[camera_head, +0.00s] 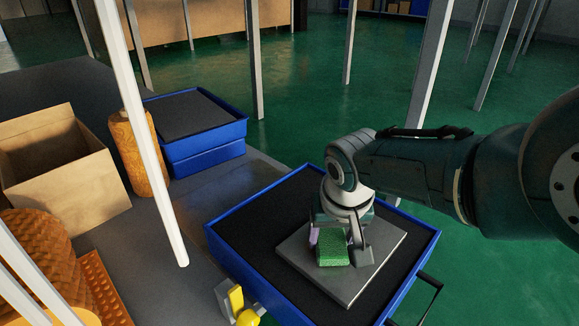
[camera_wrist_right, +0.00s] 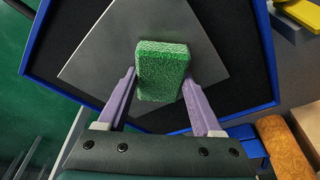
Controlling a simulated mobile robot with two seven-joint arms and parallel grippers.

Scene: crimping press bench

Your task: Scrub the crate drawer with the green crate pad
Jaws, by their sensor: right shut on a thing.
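The green crate pad (camera_head: 333,250) is a small rough block held between the fingers of my right gripper (camera_head: 340,246). In the right wrist view the pad (camera_wrist_right: 162,70) sits between the two purple fingers of that gripper (camera_wrist_right: 160,88). The crate drawer (camera_head: 231,223) is an open blue tray with a dark lining, and a grey square plate (camera_head: 300,255) lies turned at an angle inside it. The pad is over the plate; I cannot tell whether it touches it. The drawer also shows in the right wrist view (camera_wrist_right: 271,62). My left gripper is not in view.
An open cardboard box (camera_head: 60,190), an orange-brown cylinder (camera_head: 138,150) and a yellow item (camera_head: 238,300) stand to the left. A pale upright post (camera_head: 150,150) crosses in front. A black handle (camera_head: 432,290) juts from the drawer's right side.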

